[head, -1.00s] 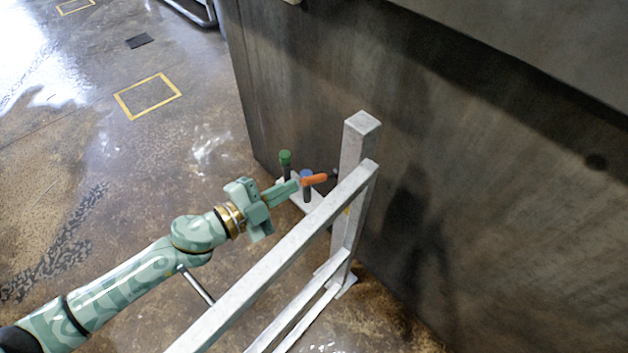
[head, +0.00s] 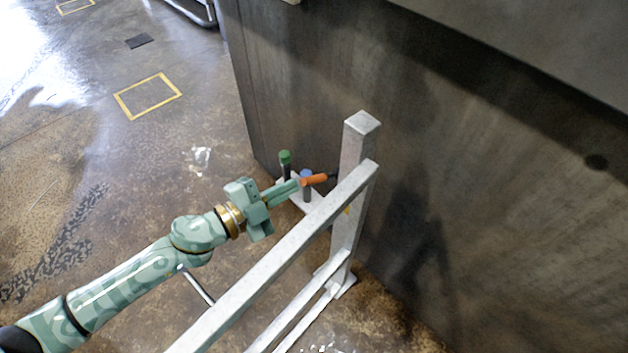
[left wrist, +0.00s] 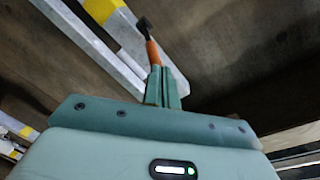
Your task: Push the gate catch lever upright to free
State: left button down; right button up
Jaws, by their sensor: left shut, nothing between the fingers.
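The gate catch lever has an orange grip (head: 316,180) and a dark end at the gate's metal post (head: 352,190). In the head view it lies nearly level, pointing left from the post. My left gripper (head: 297,185) is shut, with its fingertips at the free end of the orange grip. The left wrist view also shows the orange grip (left wrist: 153,54) just beyond the shut fingers (left wrist: 162,88), with its dark end at the upper left. Contact looks close, but I cannot tell for sure whether they touch. My right gripper is not in view.
The gate's top rail (head: 275,262) runs from the post to the lower left, beside my left arm. A green-topped peg (head: 285,158) and a blue-topped peg (head: 306,175) stand behind my fingers. A large dark metal wall (head: 480,190) fills the right. Open floor lies left.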

pick_arm(q)
jog(key=shift+w+d, duration=0.1)
jog(key=shift+d, duration=0.05)
dwell(0.6)
jog(key=p+v, duration=0.1)
jog(key=v, duration=0.7)
jog(key=shift+w+a+r, duration=0.2)
jog(key=shift+a+r, duration=0.05)
jog(key=shift+r, duration=0.1)
dwell(0.6)
